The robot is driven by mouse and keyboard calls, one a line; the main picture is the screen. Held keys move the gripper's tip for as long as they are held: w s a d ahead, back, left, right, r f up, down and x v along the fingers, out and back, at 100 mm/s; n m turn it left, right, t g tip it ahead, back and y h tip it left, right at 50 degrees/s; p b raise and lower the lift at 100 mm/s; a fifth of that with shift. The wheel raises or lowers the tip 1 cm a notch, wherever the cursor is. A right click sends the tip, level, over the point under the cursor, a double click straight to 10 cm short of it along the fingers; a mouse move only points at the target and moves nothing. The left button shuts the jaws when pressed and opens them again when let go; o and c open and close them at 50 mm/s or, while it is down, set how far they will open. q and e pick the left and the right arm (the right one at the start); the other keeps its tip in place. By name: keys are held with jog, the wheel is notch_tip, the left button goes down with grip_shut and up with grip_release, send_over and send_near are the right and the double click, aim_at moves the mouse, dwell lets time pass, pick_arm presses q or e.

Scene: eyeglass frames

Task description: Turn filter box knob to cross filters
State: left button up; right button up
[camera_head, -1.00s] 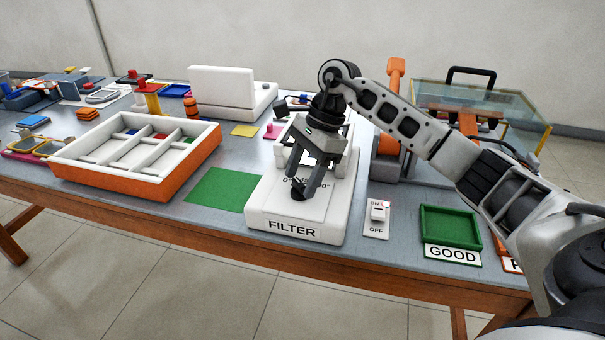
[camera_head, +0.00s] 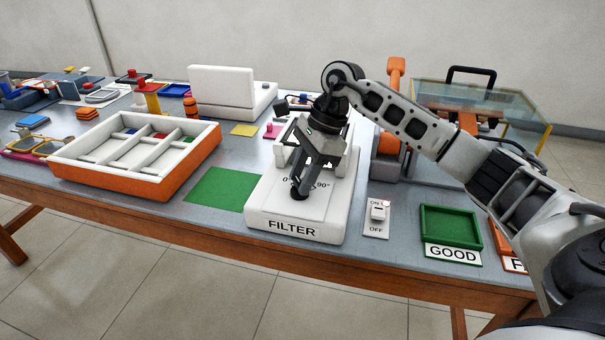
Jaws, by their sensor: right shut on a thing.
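The white filter box (camera_head: 275,212) stands at the front edge of the table, with a "FILTER" label (camera_head: 291,228) on its front. Its top carries "0°" and "90°" marks and a small dark knob (camera_head: 298,194). My right gripper (camera_head: 301,188) points down over the box top and is shut on the knob. The gripper's fingers hide much of the knob and the marks between 0° and 90°, so the pointer's angle cannot be told. My left gripper is not in view.
An ON/OFF switch (camera_head: 378,211) sits right of the box. A green GOOD tray (camera_head: 450,228) lies further right. A green mat (camera_head: 219,190) and a compartment tray (camera_head: 130,180) are on the left. An orange-handled press (camera_head: 393,110) stands behind right.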

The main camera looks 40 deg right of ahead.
jog(key=m+t, duration=0.1)
jog(key=m, duration=0.2)
jog(key=shift+s+h, duration=0.2)
jog(key=shift+h, duration=0.1)
jog(key=m+t, duration=0.1)
jog(key=m, duration=0.1)
jog(key=m+h+b, duration=0.1)
jog(key=m, duration=0.2)
jog(key=shift+s+t, duration=0.15)
jog(key=shift+t, duration=0.25)
jog(key=m, duration=0.2)
jog(key=m+h+b, duration=0.1)
jog(key=m, duration=0.1)
jog(key=shift+s+a+t+h, duration=0.1)
jog(key=shift+a+t+h, duration=0.05)
jog(key=shift+t+h, duration=0.15)
jog(key=m+h, duration=0.1)
jog(key=m, duration=0.2)
jog(key=shift+a+b, duration=0.1)
jog(key=shift+b, duration=0.25)
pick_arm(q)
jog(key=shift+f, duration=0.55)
pick_arm(e)
jog(key=shift+m+h, duration=0.3)
jog(key=shift+m, duration=0.3)
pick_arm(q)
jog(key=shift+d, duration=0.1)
pick_arm(e)
jog(key=shift+s, duration=0.1)
jog(key=o, duration=1)
